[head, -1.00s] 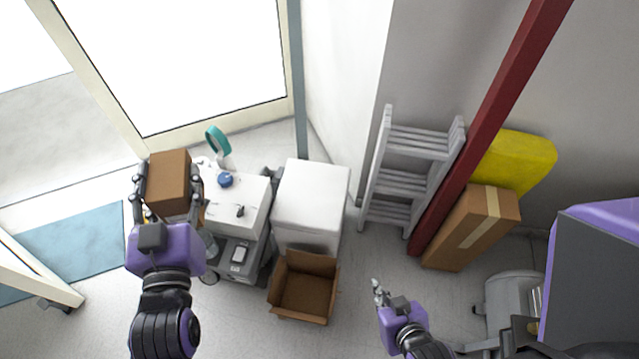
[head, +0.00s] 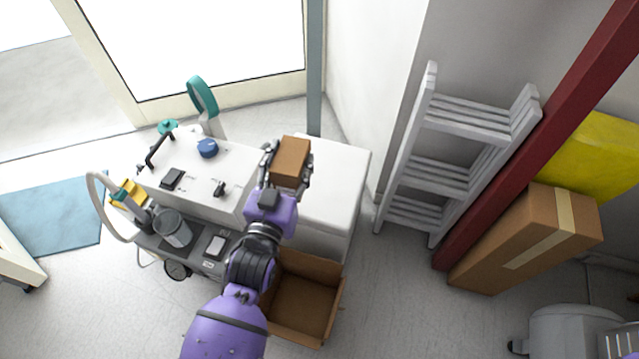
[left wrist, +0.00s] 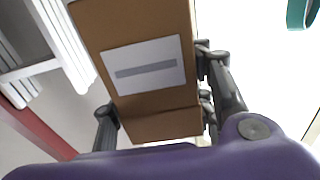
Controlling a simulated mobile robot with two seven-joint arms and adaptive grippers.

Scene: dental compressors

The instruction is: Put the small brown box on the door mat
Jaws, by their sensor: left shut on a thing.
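My left gripper (head: 287,171) is shut on the small brown box (head: 291,160). In the head view it holds the box over the seam between the white dental unit and the white cabinet. In the left wrist view the brown box (left wrist: 150,65) sits between the fingers, with a white label facing the camera. The blue door mat (head: 52,217) lies on the floor at the far left, clear of the gripper. My right gripper is out of view.
The dental unit (head: 205,165) with a hose and cup stands between the box and the mat. A white cabinet (head: 340,185) and an open carton (head: 303,305) are beside my arm. A grey ladder (head: 455,165) leans at the right, near a tall taped carton (head: 530,240).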

